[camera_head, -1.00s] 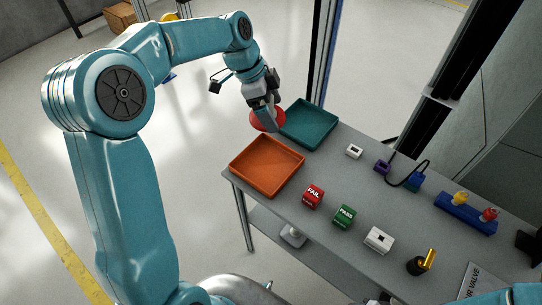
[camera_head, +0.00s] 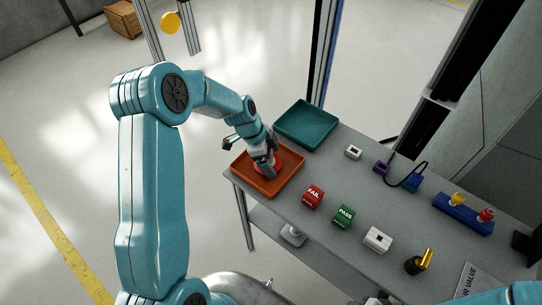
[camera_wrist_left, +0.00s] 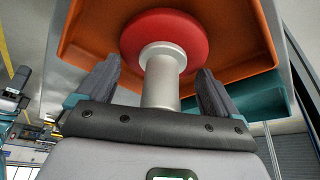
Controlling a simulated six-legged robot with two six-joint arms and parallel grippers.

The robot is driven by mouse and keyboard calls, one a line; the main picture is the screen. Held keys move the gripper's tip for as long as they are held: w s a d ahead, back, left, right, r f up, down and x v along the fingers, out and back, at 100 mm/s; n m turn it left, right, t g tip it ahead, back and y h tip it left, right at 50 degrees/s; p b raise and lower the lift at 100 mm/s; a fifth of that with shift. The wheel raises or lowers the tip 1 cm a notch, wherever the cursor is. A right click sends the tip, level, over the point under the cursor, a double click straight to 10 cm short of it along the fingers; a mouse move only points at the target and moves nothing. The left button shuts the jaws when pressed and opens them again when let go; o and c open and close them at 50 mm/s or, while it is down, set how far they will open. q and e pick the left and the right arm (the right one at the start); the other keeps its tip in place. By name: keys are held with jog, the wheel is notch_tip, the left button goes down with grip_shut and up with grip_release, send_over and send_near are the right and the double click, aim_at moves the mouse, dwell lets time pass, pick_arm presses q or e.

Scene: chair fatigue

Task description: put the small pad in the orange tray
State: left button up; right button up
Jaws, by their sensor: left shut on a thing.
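The small pad is a red disc with a silver stem; it shows in the head view (camera_head: 282,164) and in the wrist view (camera_wrist_left: 165,38). My left gripper (camera_head: 270,170) is shut on it, with the stem between the two fingers in the wrist view (camera_wrist_left: 158,88). The pad is over or inside the orange tray (camera_head: 243,179), within its outline in the head view. I cannot tell whether it touches the tray floor. The tray's orange wall also shows in the wrist view (camera_wrist_left: 88,30).
A teal tray (camera_head: 307,124) stands behind the orange one. A red FAIL block (camera_head: 313,197), a green PASS block (camera_head: 344,216) and a white block (camera_head: 378,239) stand to the right on the grey table (camera_head: 320,250). A blue holder (camera_head: 465,214) is farther right.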

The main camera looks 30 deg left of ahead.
pick_arm(q)
jog(key=shift+s, duration=0.1)
jog(key=shift+f, duration=0.1)
jog(key=o, duration=0.9)
jog(key=shift+c, duration=0.2)
jog(key=shift+r, duration=0.3)
jog(key=b+v, duration=0.1)
jog(key=v, duration=1)
jog(key=shift+a+r, duration=0.2)
jog(key=shift+r, duration=0.1)
